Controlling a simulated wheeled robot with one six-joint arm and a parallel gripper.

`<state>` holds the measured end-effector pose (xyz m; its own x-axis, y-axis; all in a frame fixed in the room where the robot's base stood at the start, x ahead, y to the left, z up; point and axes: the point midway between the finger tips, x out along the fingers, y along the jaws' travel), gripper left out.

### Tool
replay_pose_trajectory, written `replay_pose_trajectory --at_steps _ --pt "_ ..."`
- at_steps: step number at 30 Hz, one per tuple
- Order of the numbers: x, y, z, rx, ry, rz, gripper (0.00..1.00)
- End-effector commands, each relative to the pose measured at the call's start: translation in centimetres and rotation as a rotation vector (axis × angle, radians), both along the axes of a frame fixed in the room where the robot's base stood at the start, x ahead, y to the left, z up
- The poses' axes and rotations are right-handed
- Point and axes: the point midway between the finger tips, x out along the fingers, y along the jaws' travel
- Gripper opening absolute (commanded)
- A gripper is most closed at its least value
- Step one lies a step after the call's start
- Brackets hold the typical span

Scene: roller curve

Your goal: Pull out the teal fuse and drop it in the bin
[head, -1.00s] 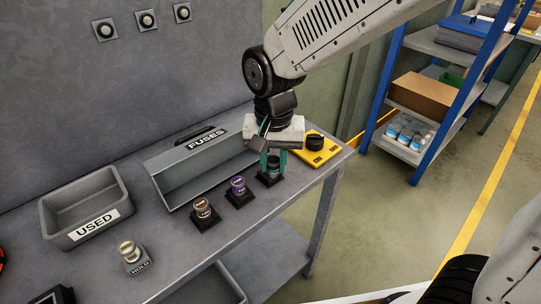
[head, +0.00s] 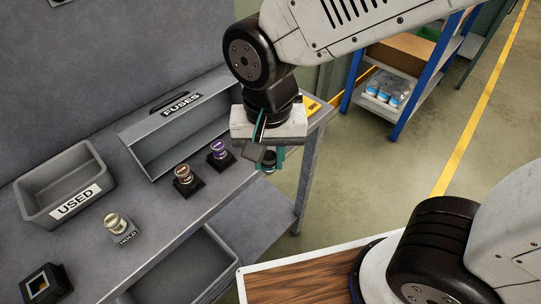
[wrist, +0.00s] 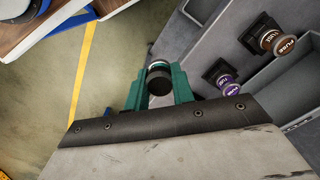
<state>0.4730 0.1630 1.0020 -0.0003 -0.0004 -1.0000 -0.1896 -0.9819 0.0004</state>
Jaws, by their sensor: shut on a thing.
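My gripper (head: 268,163) is shut on a fuse (head: 268,157) and holds it clear, past the bench's front edge. In the wrist view the fuse (wrist: 159,80) sits between my teal fingers, with a dark end and a pale ring; its teal colour is hard to make out. The grey open bin labelled USED (head: 47,209) stands on the bench at the left, well away from my gripper, and looks empty. The socket where the fuse stood is hidden behind my gripper.
A purple fuse (head: 219,150) and a brown fuse (head: 184,175) stand in black sockets before the FUSES tray (head: 146,138). A pale fuse (head: 116,222) stands on the HOLD block. A grey tub (head: 180,272) sits below the bench.

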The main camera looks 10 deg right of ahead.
Motion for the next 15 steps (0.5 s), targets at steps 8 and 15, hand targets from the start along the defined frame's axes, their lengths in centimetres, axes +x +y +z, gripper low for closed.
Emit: replay_pose_trajectory --at_steps 8,15 --pt "1.2 0.1 0.0 0.000 0.000 -0.002 0.02" --pt "2.1 0.2 0.0 0.000 0.000 -0.001 0.02"
